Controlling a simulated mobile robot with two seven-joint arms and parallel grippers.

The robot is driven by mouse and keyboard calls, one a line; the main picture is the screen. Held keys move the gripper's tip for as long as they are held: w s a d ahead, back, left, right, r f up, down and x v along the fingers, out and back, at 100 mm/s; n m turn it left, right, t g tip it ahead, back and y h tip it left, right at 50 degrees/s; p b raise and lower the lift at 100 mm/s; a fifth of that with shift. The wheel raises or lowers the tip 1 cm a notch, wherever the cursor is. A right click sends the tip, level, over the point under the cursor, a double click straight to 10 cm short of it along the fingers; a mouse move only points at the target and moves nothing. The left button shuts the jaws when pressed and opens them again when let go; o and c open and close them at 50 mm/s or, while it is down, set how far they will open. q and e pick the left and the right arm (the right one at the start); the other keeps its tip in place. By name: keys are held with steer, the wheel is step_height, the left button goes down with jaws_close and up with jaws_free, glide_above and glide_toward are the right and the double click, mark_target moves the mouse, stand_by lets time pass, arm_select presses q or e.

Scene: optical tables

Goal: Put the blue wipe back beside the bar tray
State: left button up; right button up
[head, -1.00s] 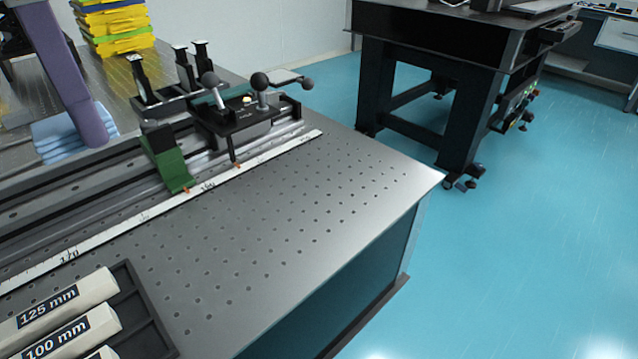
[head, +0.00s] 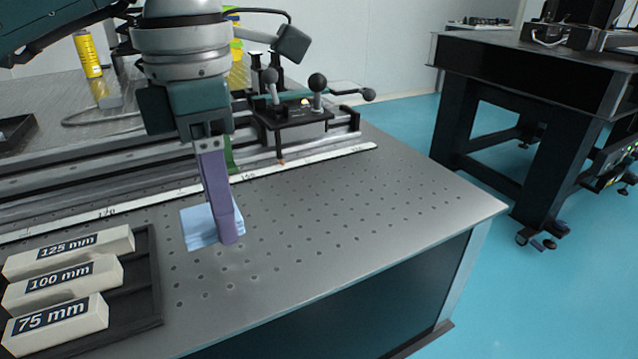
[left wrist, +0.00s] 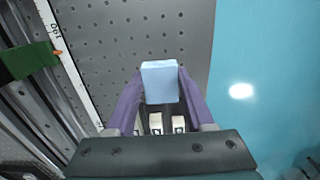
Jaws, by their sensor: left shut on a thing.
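The blue wipe (head: 198,228) is a folded light-blue pad. My left gripper (head: 228,238) is shut on it, its purple fingers pointing down over the perforated table top. In the left wrist view the wipe (left wrist: 160,82) sits between the two fingertips. It is at or just above the table surface; I cannot tell whether it touches. The bar tray (head: 152,275) is black and lies left of and nearer than the wipe, with a strip of bare table between. It holds pale bars labelled 125 mm (head: 70,250), 100 mm (head: 62,280) and 75 mm (head: 55,322). My right gripper is not in view.
Behind the wipe a white scale (head: 270,176) runs along a rail with a black carriage (head: 295,118) bearing ball-ended levers. A green block (left wrist: 28,62) stands at the rail. The table top (head: 370,220) to the right is clear up to its edge. Another dark table (head: 530,75) stands beyond.

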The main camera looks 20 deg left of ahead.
mark_target(232, 259)
arm_select(q)
step_height(232, 259, down, 4)
steer(key=shift+f+b, duration=0.15)
steer(key=shift+b, duration=0.25)
steer(key=shift+f, duration=0.1)
steer(key=shift+f, duration=0.1)
steer(key=o, duration=1.2)
steer(key=shift+r, duration=0.35)
step_height(232, 259, up, 12)
steer(key=shift+f+p, duration=0.2)
steer(key=shift+p, duration=0.9)
